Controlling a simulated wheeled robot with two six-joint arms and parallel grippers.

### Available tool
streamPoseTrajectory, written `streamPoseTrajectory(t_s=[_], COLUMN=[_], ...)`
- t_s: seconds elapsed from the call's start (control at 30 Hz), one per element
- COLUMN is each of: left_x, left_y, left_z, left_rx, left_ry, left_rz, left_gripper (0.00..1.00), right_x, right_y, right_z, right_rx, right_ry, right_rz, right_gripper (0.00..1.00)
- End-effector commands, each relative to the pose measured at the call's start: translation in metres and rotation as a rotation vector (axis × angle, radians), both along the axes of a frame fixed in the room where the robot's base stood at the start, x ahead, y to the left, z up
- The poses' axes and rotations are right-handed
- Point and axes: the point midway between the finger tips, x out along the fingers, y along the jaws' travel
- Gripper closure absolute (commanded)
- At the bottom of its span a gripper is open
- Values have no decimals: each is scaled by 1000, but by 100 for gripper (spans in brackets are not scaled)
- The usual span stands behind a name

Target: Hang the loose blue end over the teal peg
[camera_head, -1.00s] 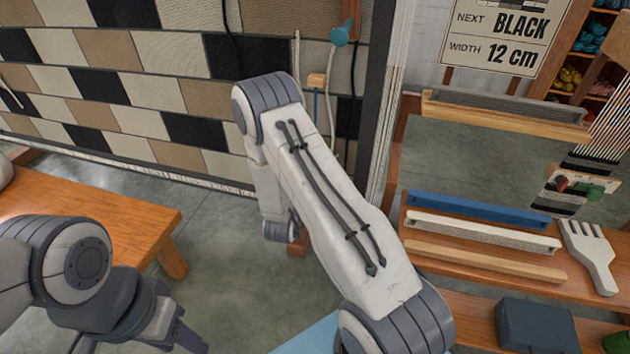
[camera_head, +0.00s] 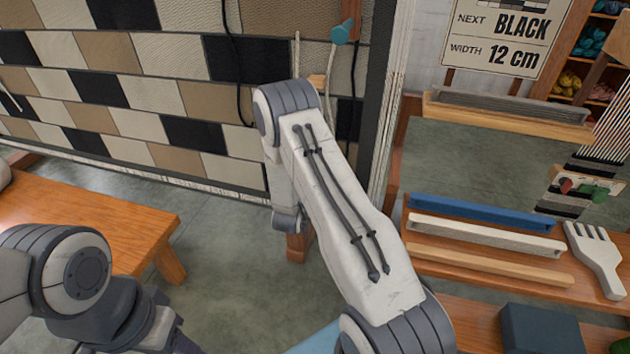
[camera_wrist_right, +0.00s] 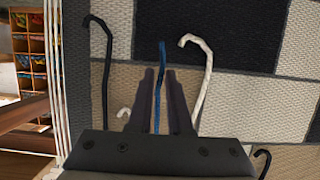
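The teal peg (camera_head: 341,34) sticks out at the right edge of the woven wall hanging, at the top of the head view. The blue end (camera_wrist_right: 158,88) shows in the right wrist view as a thin strand against the weave, running between the fingers of my right gripper (camera_wrist_right: 160,92). Gaps show on both sides of the strand, so the gripper looks partly open around it. In the head view my right arm hides this gripper and the blue strand. My left gripper (camera_head: 160,342) is low at the left, mostly cut off by the frame edge.
In the right wrist view, a white strand (camera_wrist_right: 204,85) hangs right of the fingers and a black strand (camera_wrist_right: 107,75) left of them. A wooden bench (camera_head: 90,215) stands left. A shelf with blue (camera_head: 480,212) and white bars stands right. Floor between is clear.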

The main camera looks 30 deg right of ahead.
Motion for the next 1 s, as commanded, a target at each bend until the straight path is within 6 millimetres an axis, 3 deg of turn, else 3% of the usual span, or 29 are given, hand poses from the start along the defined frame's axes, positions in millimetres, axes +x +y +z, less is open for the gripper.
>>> streamPoseTrajectory(t_s=[0.07,0.33,1.0], left_x=[0,0,0], left_y=[0,0,0], left_z=[0,4,59], left_rx=[0,0,0], left_ry=[0,0,0], left_rz=[0,0,0], left_gripper=[50,50,50], right_x=[0,0,-16], right_y=[0,2,47], right_z=[0,4,68], right_rx=[0,0,0], right_ry=[0,0,-1], right_rz=[0,1,2], right_gripper=[100,100,100])
